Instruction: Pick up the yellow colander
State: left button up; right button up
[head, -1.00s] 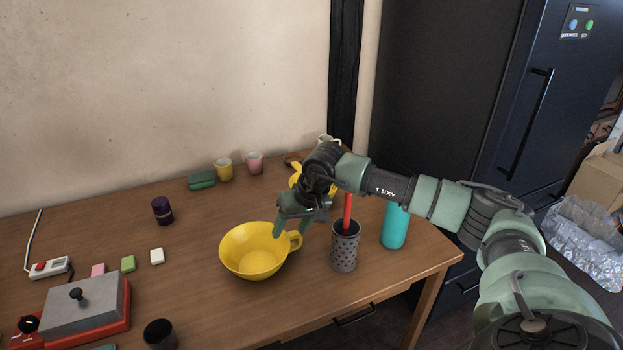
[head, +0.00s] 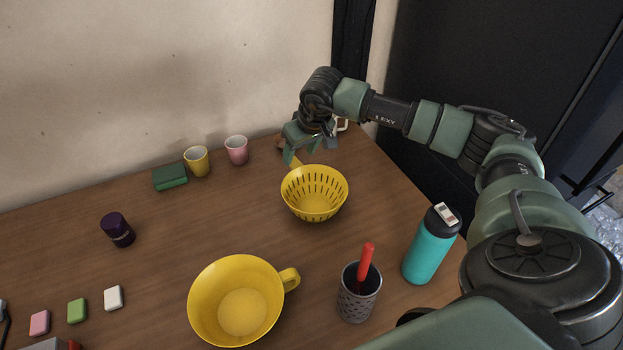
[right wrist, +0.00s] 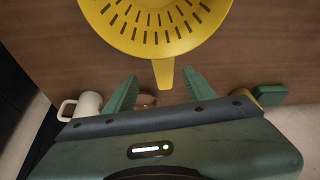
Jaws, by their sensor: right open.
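The yellow colander (head: 314,205) stands upright on the wooden table, right of centre in the head view. Its slotted bowl (right wrist: 152,24) fills the top of the right wrist view. Its short handle (right wrist: 164,74) points toward my right gripper. My right gripper (head: 309,153) is open and empty at the colander's far side. In the right wrist view, the gripper's fingers (right wrist: 161,82) lie either side of the handle's line, with the handle's end between the tips. I cannot tell whether they are level with it in height. My left gripper is not in view.
A yellow handled bowl (head: 203,300), a dark perforated cup (head: 357,303) with a red-handled item and a teal bottle (head: 427,252) stand nearer. Yellow (head: 197,163) and pink (head: 237,152) cups stand left of the gripper; a white mug (right wrist: 88,103) is close by.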

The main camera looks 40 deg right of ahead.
aim_at(294, 162)
jog(key=shift+w+a+f, duration=0.15)
jog(key=shift+f, duration=0.3)
jog(key=p+x, duration=0.1)
jog(key=x, duration=0.2)
jog(key=shift+w+a+f, duration=0.2)
jog(key=shift+f, duration=0.15)
jog(key=shift+w+f, duration=0.2)
jog(key=shift+f, duration=0.2)
grip_shut()
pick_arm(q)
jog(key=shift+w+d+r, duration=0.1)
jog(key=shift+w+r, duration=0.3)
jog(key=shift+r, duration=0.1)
